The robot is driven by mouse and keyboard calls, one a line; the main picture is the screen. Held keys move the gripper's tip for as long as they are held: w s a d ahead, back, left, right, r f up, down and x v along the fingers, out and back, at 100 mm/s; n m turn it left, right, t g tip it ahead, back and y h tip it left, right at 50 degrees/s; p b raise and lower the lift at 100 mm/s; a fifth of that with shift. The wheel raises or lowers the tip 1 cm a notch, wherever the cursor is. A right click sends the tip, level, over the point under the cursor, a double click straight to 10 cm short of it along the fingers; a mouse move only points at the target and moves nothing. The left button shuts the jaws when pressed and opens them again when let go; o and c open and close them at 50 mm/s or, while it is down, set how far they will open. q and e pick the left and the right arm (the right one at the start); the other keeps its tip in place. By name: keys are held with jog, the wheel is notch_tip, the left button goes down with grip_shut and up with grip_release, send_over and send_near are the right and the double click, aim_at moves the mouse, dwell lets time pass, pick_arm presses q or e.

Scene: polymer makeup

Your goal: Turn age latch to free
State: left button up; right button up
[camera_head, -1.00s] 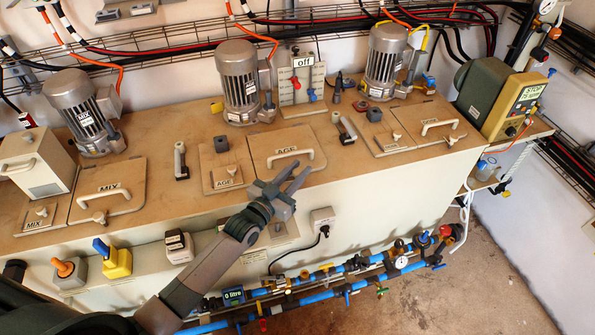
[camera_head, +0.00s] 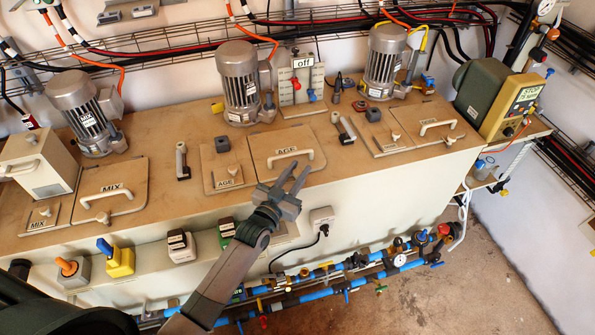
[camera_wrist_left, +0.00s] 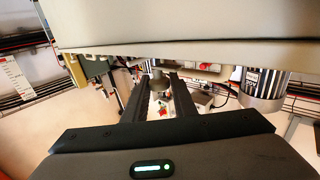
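The large AGE lid (camera_head: 265,143) is a flat tan hatch with a white bar handle (camera_head: 288,155), lying closed on the bench top. My left gripper (camera_head: 299,172) is open at this lid's front edge, its two fingers apart and pointing up and away. The fingers cover that edge, so the age latch cannot be made out in the head view. In the left wrist view, a grey round knob (camera_wrist_left: 160,82), possibly the latch, shows between the open fingers (camera_wrist_left: 162,92); contact cannot be told. My right gripper is not in view.
A smaller AGE lid (camera_head: 215,165) with a knob lies to the left. Grey motors (camera_head: 238,85) stand behind. A grey socket box (camera_head: 322,217) with a black cable is on the bench front, close right of the gripper. Blue pipes (camera_head: 320,295) run below.

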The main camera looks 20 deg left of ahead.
pick_arm(q)
jog(key=shift+o, duration=1.3)
jog(key=shift+s+f, duration=0.1)
jog(key=shift+s, duration=0.1)
jog(key=s+a+b, duration=0.3)
jog(key=s+b, duration=0.1)
jog(key=s, duration=1.2)
jog(key=shift+s, duration=0.4)
